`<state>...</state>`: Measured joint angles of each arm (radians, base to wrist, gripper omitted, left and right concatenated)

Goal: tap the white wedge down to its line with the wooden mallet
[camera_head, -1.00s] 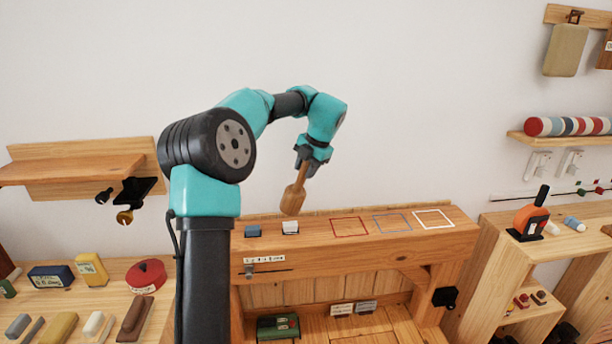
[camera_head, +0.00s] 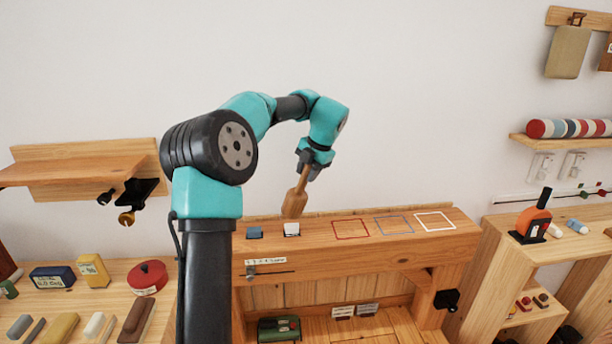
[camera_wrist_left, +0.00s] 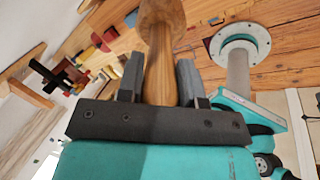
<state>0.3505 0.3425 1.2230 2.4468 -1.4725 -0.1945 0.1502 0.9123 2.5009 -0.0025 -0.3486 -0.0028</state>
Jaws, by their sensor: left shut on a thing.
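The wooden mallet (camera_head: 296,202) hangs head-down from my left gripper (camera_head: 309,170), which is shut on its handle. The handle (camera_wrist_left: 161,78) also shows between the two dark fingers in the left wrist view. The white wedge (camera_head: 291,230) stands on the wooden beam at its left part, just below the mallet head in the picture. The head is very close to the wedge's top; I cannot tell whether they touch. A blue wedge (camera_head: 254,233) stands to its left on the same beam. The line on the white wedge is too small to make out. My right gripper is not in view.
The beam top (camera_head: 315,233) carries a red outline (camera_head: 350,229), a blue outline (camera_head: 394,225) and a white outline (camera_head: 435,221), all empty. A side shelf (camera_head: 70,165) is at left. An orange tool (camera_head: 532,221) stands at right. The wall space above the beam is free.

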